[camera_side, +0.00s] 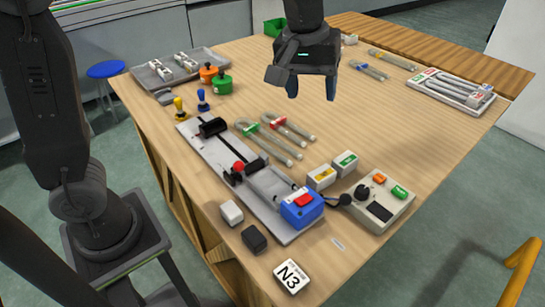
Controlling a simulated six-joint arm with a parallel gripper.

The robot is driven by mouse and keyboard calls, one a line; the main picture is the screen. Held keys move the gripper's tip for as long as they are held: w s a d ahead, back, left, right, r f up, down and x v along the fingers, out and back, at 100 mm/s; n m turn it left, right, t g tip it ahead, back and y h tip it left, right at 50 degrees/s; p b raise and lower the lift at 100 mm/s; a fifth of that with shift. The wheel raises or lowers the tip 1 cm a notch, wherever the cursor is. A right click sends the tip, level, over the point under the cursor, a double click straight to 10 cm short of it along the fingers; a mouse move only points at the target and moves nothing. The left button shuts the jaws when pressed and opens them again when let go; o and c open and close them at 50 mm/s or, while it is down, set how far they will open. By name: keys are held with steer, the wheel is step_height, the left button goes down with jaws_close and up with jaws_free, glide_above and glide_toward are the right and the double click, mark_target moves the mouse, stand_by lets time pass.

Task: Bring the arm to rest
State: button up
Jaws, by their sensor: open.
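My gripper (311,88) hangs over the back middle of the wooden table, pointing down. Its two fingers are apart, with nothing between them. It is clear of the objects below it. The upper part of my arm leaves the top of the picture.
A grey sealing rig (213,150) with a blue block (300,212) lies in front. A control box (378,204) stands to its right. Looped tubes (264,143) lie behind the rig. Trays stand at back left (146,76) and right (446,97). Table below my gripper is bare.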

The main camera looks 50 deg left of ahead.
steer(key=s+a+f+m+t, duration=0.1)
steer(key=s+a+f+m, duration=0.1)
steer(key=s, duration=0.7)
steer(key=s+a+f+m+t, duration=0.1)
steer(key=s+a+m+t, duration=0.1)
steer(key=s+a+m, duration=0.2)
steer(key=s+a, duration=0.3)
steer(key=s, duration=0.3)
steer(key=shift+s+a+f, duration=0.2)
steer(key=shift+f, duration=0.15)
